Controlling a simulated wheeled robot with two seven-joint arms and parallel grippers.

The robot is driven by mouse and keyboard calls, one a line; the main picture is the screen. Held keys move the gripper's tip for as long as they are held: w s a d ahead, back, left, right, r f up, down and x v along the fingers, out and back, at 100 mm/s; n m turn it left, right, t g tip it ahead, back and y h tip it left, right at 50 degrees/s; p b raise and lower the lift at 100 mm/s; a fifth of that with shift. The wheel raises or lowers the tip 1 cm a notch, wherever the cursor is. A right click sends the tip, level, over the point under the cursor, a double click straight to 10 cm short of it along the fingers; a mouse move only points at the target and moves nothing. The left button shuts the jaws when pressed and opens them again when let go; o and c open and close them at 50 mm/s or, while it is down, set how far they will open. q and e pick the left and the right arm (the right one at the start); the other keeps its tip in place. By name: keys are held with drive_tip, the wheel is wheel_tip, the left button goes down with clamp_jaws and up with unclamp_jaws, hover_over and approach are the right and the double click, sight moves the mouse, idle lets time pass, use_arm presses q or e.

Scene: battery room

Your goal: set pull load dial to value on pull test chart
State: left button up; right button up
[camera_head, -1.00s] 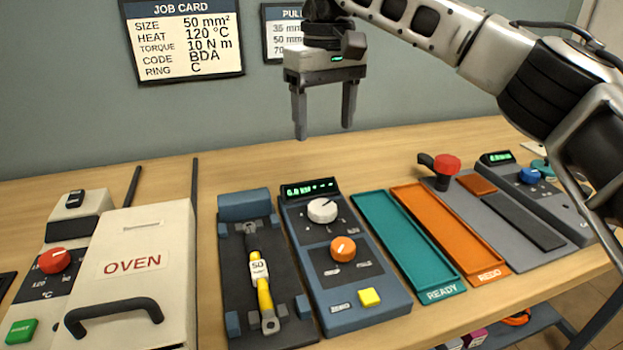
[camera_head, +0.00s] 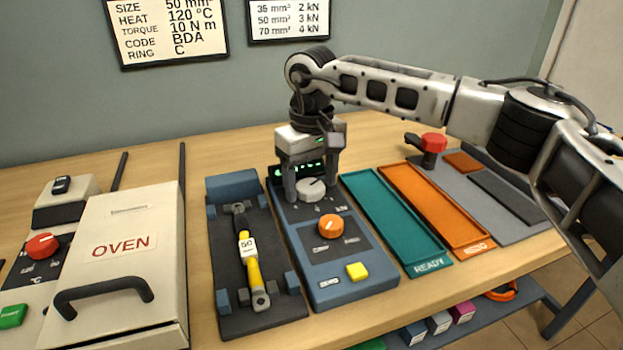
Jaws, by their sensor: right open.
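The pull tester (camera_head: 345,288) is a blue-grey box with a green display (camera_head: 318,168), partly hidden by my gripper. Its white dial (camera_head: 312,190) is at the top, with an orange knob (camera_head: 331,226) and a yellow button (camera_head: 357,271) below. My right gripper (camera_head: 311,192) points down at the white dial, open, with one finger on each side of it; I cannot tell whether they touch it. The pull test chart (camera_head: 288,20) on the wall reads 35 mm² 2 kN, 50 mm² 3 kN, 70 mm² 4 kN. The job card (camera_head: 170,30) shows size 50 mm². My left gripper is out of view.
A yellow cable with a lug (camera_head: 250,262) lies in the dark fixture (camera_head: 231,312) left of the tester. The oven (camera_head: 125,245) stands further left. The teal READY tray (camera_head: 440,264) and orange REDO tray (camera_head: 482,246) lie right.

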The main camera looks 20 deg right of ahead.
drive_tip(key=shift+f, duration=0.1)
drive_tip(key=c, duration=1)
drive_tip(key=shift+m, duration=0.3)
